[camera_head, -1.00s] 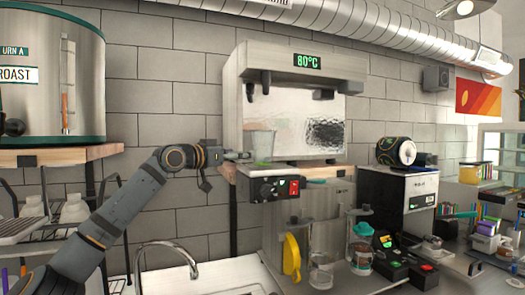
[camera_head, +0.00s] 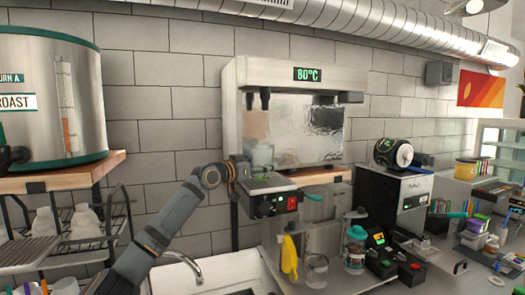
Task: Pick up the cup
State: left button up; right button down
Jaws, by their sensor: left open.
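A clear, greenish cup (camera_head: 262,155) stands upright at the back of the small machine with a red switch (camera_head: 272,205), in front of the steel 80°C dispenser (camera_head: 307,75). My left gripper (camera_head: 250,168) is at the cup's left side, low near its base. Its fingers are open, but they are small and partly merge with the machine, so I cannot tell whether they are around the cup or touch it. The lower part of the cup is partly hidden. My right gripper is not in view.
A sink tap (camera_head: 180,262) is below my left arm. A roast urn (camera_head: 30,110) on a wooden shelf (camera_head: 70,178) is at left.

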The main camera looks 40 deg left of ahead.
pick_arm(q)
jog(key=shift+w+f, duration=0.1)
jog(key=shift+w, duration=0.25)
jog(key=shift+s, duration=0.15)
jog(key=c, duration=1.6)
jog(key=shift+r, duration=0.2)
jog(key=shift+c, duration=0.2)
notch_tip(320, 180, up, 10)
jog(key=shift+f, duration=0.25)
